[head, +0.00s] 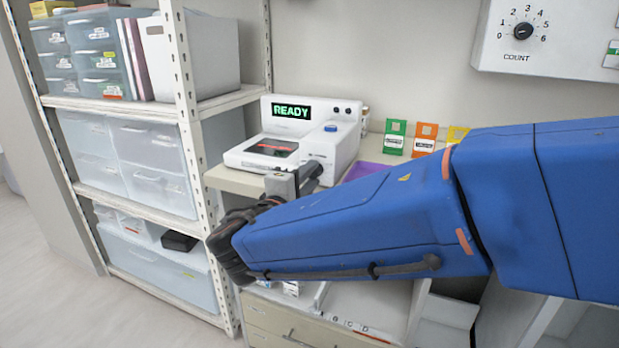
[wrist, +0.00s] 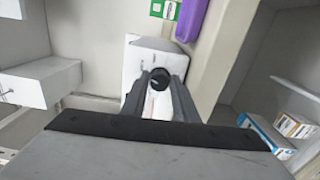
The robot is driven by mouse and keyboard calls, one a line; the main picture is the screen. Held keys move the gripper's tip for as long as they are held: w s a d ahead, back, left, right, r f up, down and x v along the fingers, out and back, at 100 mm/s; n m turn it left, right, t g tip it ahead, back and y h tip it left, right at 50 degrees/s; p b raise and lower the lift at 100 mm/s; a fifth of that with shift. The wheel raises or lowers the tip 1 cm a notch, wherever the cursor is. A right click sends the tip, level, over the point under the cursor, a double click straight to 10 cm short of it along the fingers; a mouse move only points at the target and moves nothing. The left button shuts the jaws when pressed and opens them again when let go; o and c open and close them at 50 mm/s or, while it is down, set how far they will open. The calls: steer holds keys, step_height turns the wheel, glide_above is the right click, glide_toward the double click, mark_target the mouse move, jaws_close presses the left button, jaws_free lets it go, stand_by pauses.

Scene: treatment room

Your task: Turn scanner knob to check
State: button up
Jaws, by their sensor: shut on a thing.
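The white scanner (head: 316,140) stands on the counter beside the shelf rack. Its display (head: 292,110) shows READY in green. In the wrist view a face of the scanner (wrist: 143,62) lies straight ahead, and a round black knob (wrist: 160,79) sits between my fingertips. My gripper (wrist: 158,92) is shut on this knob. In the head view my gripper (head: 295,183) is at the front right of the scanner, and the knob is hidden there. The marks around the knob are too small and covered to read.
Green, orange and yellow card stands (head: 426,139) and a purple item (head: 367,170) are right of the scanner. A wall panel (head: 555,48) with a COUNT dial hangs at upper right. The shelf rack (head: 185,110) is close on the left. Small boxes (wrist: 285,128) sit right in the wrist view.

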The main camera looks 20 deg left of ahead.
steer(key=shift+f, duration=0.1)
stand_by(0.3)
steer(key=o, duration=1)
steer(key=shift+s, duration=0.15)
steer(key=s, duration=0.5)
steer(key=s+a, duration=0.1)
steer(key=s, duration=1.1)
steer(key=shift+a, duration=0.15)
